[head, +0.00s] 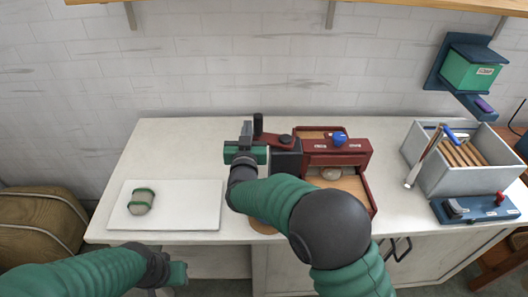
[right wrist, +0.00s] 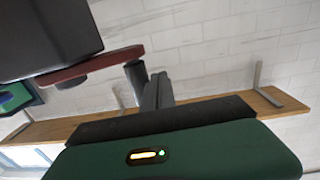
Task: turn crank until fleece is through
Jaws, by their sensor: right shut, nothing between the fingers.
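The dark red machine (head: 352,147) stands on the worktop with a blue knob on top. Its crank (head: 275,138) is a red arm with an upright black handle (head: 258,125) on the machine's left. A pale lump of fleece (head: 331,174) lies in the machine's front opening, over a wooden tray. My right gripper (head: 246,131) is shut and empty, close beside the handle. In the right wrist view its fingers (right wrist: 158,88) are together next to the handle (right wrist: 137,80), without gripping it. My left gripper (head: 178,273) is low in front of the worktop; its jaws are unclear.
A white board (head: 195,205) with a green-banded wool roll (head: 141,202) lies at the left. A grey crate (head: 455,178) of wooden slats, with a brush leaning on it, and a blue tool (head: 475,209) are at the right. A green box (head: 470,72) hangs on the wall.

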